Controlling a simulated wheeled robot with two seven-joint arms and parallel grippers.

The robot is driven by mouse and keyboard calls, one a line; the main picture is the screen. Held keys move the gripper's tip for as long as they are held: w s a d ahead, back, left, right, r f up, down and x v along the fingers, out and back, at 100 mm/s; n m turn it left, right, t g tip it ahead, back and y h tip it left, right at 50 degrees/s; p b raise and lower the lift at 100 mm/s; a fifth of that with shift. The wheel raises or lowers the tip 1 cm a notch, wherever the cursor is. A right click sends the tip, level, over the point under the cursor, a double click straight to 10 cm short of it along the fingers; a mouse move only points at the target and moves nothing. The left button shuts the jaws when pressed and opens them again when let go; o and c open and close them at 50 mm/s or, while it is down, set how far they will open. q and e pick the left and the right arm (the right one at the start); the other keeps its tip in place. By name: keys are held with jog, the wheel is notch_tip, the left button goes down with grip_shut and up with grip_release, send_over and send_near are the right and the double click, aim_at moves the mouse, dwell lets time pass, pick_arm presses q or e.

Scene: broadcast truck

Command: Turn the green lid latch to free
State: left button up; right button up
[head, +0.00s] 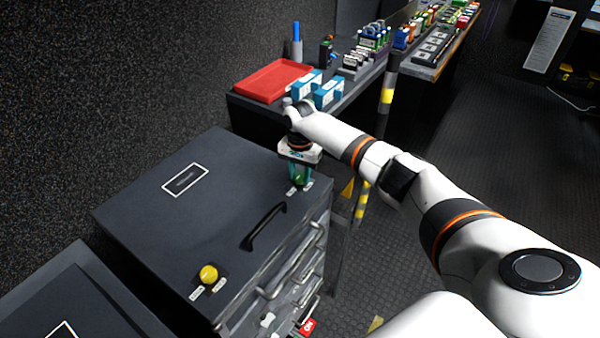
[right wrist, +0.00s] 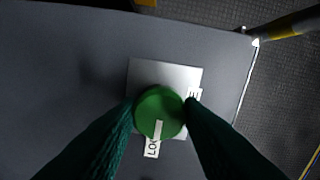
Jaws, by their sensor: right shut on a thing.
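The green lid latch (right wrist: 156,108) is a round knob on a light square plate (right wrist: 140,72) in the right wrist view. Its white mark points toward the label reading "LOC" (right wrist: 152,148). A second label (right wrist: 196,94), ending in "E", is partly hidden by a finger. My right gripper (right wrist: 160,110) is shut on the green knob, one finger on each side. In the head view my right gripper (head: 300,174) points down at the far right corner of the dark case lid (head: 150,215), mostly covering the latch. My left gripper is not in view.
A yellow knob (head: 208,273) and a black handle (head: 264,226) are on the same lid. Silver handles line the case's right side. Behind stands a bench with a red tray (head: 272,80), blue-white boxes (head: 328,93) and a yellow-banded post (head: 387,95). Floor is clear at right.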

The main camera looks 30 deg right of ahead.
jog(key=shift+r+n+p, duration=0.15)
jog(key=shift+n+p, duration=0.7)
jog(key=shift+n, duration=0.15)
jog(key=shift+n+p, duration=0.5)
jog(key=shift+n, duration=0.3)
jog(key=n+p, duration=0.1)
jog(key=n, duration=0.1)
jog(key=shift+n, duration=0.4)
jog(key=n, duration=0.2)
jog(key=shift+n+p, duration=0.3)
jog(key=shift+p, duration=0.05)
jog(key=n, duration=0.3)
jog(key=shift+n, duration=0.3)
jog(key=shift+n+p, duration=0.3)
jog(key=shift+n, duration=1.6)
jog(key=shift+w, duration=0.1)
jog(key=o, duration=1)
